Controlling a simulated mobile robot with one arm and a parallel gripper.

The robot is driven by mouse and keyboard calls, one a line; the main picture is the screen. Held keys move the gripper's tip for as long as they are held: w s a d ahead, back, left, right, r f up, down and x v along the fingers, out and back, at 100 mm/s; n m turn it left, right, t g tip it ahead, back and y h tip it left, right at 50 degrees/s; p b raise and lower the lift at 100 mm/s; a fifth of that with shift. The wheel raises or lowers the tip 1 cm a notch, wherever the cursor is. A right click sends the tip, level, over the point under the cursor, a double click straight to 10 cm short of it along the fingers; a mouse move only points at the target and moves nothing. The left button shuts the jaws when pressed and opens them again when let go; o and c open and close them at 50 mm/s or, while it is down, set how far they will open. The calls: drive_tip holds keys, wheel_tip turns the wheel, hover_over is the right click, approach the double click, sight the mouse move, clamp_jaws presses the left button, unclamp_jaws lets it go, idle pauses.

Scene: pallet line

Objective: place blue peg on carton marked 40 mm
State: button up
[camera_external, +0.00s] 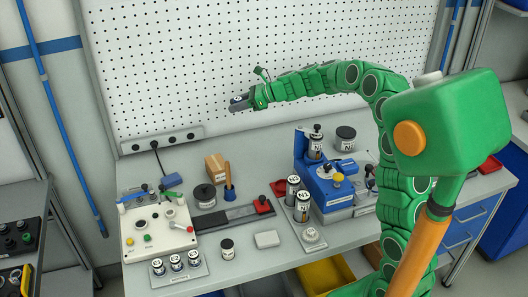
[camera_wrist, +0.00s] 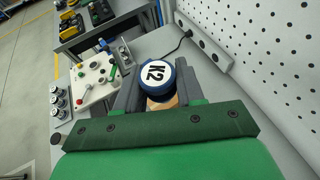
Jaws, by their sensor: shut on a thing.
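My gripper (camera_external: 241,103) is raised high above the back of the bench, in front of the pegboard. In the wrist view its jaws (camera_wrist: 157,88) are shut on a blue peg (camera_wrist: 180,88) with a round white top marked K2. The peg shows as a small dark-blue end (camera_external: 237,103) in the external view. A small brown carton (camera_external: 214,167) stands on the bench well below the gripper; any 40 mm mark is too small to read. Part of a tan surface (camera_wrist: 160,104) shows just below the peg in the wrist view, mostly hidden.
A wooden-handled tool with a blue base (camera_external: 229,192) and a black round container (camera_external: 204,196) stand close to the carton. A white control panel (camera_external: 146,247) is at left, a blue machine (camera_external: 333,187) at right. The pegboard (camera_external: 190,65) rises behind.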

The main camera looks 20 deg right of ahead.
drive_tip(key=s+a+f+m+t, duration=0.25)
drive_tip(key=s+a, duration=0.35)
drive_tip(key=s, duration=0.5)
hover_over(208, 164)
drive_tip(key=s, duration=0.1)
drive_tip(key=shift+n+g+h, duration=0.35)
drive_tip(key=shift+n+h, duration=0.05)
drive_tip(key=shift+n, duration=0.05)
drive_tip(key=f, duration=1.4)
drive_tip(key=shift+s+d+f, duration=0.1)
drive_tip(key=shift+d+f, duration=0.1)
drive_tip(key=shift+d, duration=0.1)
drive_tip(key=shift+w+a+f, duration=0.3)
drive_tip(key=shift+w+f, duration=0.45)
drive_tip(key=shift+f, duration=0.15)
drive_tip(key=shift+s+f, duration=0.1)
drive_tip(key=shift+f, duration=1.3)
drive_tip(key=shift+f, duration=0.1)
drive_tip(key=o, duration=1)
drive_tip(key=shift+o, duration=0.2)
